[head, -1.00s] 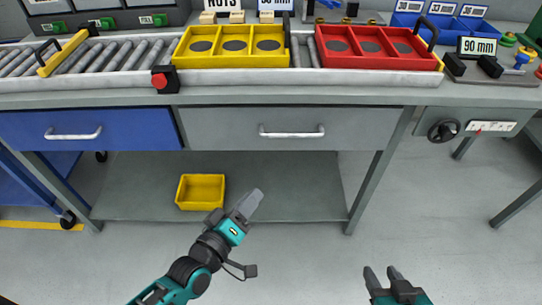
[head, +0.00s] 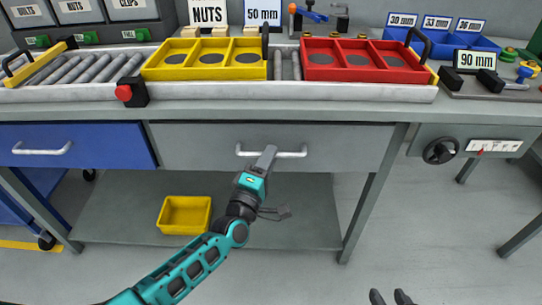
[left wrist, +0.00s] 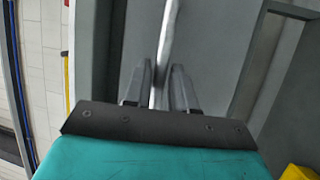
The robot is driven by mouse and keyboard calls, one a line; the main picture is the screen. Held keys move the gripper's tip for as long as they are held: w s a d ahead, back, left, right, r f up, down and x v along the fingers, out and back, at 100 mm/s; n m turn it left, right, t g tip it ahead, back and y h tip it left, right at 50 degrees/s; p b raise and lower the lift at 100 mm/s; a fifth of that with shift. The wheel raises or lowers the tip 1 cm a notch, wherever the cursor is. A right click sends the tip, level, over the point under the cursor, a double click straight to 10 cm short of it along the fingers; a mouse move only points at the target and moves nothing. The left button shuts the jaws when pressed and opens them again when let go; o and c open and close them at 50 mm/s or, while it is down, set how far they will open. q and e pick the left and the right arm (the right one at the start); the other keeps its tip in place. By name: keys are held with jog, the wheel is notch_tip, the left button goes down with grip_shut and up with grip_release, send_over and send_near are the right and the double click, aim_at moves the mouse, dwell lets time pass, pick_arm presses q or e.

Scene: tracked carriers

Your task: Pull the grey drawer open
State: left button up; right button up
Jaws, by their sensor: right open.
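The grey drawer (head: 205,147) is under the bench top, with its front flush in the frame. Its pale bar handle (head: 292,154) is on the front. My left gripper (head: 267,158) is at the middle of this handle. In the left wrist view the handle bar (left wrist: 168,40) runs between the two fingers of my left gripper (left wrist: 160,85). Whether the fingers press on the bar cannot be told. My right gripper (head: 391,298) is open and empty at the bottom edge of the head view, well away from the drawer.
A blue drawer (head: 80,146) is to the left. A yellow bin (head: 185,215) stands on the lower shelf (head: 315,215). Yellow (head: 203,73) and red (head: 365,75) carriers stand on the conveyor above. A control box with a black knob (head: 440,151) is to the right. The floor in front is clear.

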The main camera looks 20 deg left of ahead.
pick_arm(q)
jog(key=shift+x, duration=0.75)
jog(key=shift+c, duration=0.4)
grip_shut()
